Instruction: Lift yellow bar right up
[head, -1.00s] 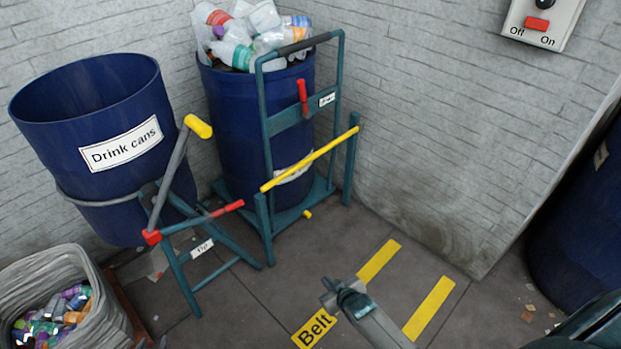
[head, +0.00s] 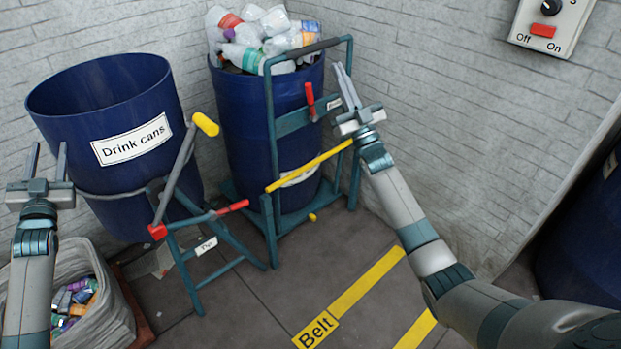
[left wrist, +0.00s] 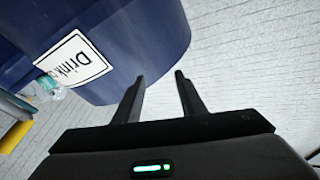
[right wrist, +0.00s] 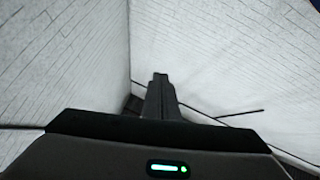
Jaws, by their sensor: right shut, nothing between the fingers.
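The yellow bar (head: 305,168) slants across the front of the teal trolley frame (head: 271,140), lower at its left end and higher at its right. My right gripper (head: 342,75) is shut and empty, with its fingers pointing up above the bar's right end. The right gripper's wrist partly covers the frame there; I cannot tell whether it touches the bar. In the right wrist view the shut fingers (right wrist: 160,80) point at bare wall. My left gripper (head: 47,152) is open and empty at the far left, beside the Drink cans bin (head: 110,100).
A blue bin (head: 240,120) of plastic bottles stands inside the trolley frame. A red handle (head: 310,100) hangs on the frame. A tipping stand with a yellow-ended lever (head: 205,124) is to the left. A sack of cans (head: 120,320) sits lower left. Brick wall lies behind.

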